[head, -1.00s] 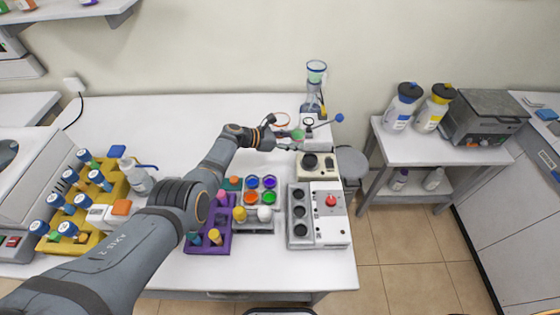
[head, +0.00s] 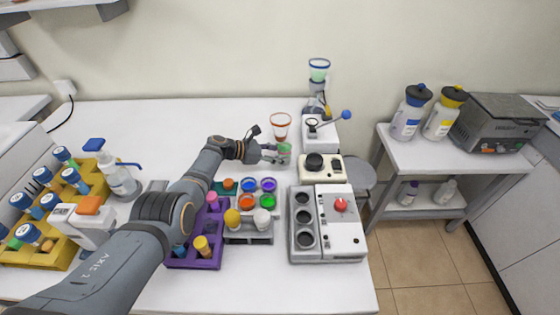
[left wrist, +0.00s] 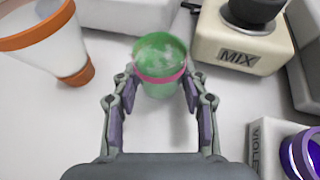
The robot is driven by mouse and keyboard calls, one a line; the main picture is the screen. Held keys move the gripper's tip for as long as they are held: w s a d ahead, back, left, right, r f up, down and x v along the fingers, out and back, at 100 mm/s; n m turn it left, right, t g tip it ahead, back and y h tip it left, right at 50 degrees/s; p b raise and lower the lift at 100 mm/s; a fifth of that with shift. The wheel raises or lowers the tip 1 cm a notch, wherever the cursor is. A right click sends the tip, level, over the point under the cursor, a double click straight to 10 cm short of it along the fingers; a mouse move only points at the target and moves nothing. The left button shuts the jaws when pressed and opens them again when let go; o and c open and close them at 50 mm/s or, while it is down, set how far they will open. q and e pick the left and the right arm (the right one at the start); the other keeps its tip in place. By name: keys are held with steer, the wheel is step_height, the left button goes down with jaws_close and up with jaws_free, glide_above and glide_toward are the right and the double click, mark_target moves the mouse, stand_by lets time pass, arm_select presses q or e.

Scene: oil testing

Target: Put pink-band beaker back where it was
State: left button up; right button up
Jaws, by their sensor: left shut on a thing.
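The pink-band beaker (left wrist: 160,62) holds something green and has a pink band around it. It is between the fingers of my left gripper (left wrist: 160,85), which is shut on it. In the head view, the beaker (head: 284,149) and my left gripper (head: 274,152) are near the back of the table, left of the cream MIX device (head: 318,168). The beaker looks upright. I cannot tell whether its base touches the table. My right gripper is not in view.
An orange-rimmed clear cup (head: 280,125) stands just behind the beaker. A white device (head: 318,132) is behind right. Several coloured pots (head: 250,184) stand in front, beside a purple rack (head: 208,258). The table's back left (head: 150,130) is clear.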

arm_select(q)
steer(key=shift+w, duration=0.1)
steer(key=shift+f, duration=0.2)
steer(key=o, duration=1.2)
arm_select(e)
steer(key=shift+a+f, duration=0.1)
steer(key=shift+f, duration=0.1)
arm_select(q)
steer(key=shift+r, duration=0.1)
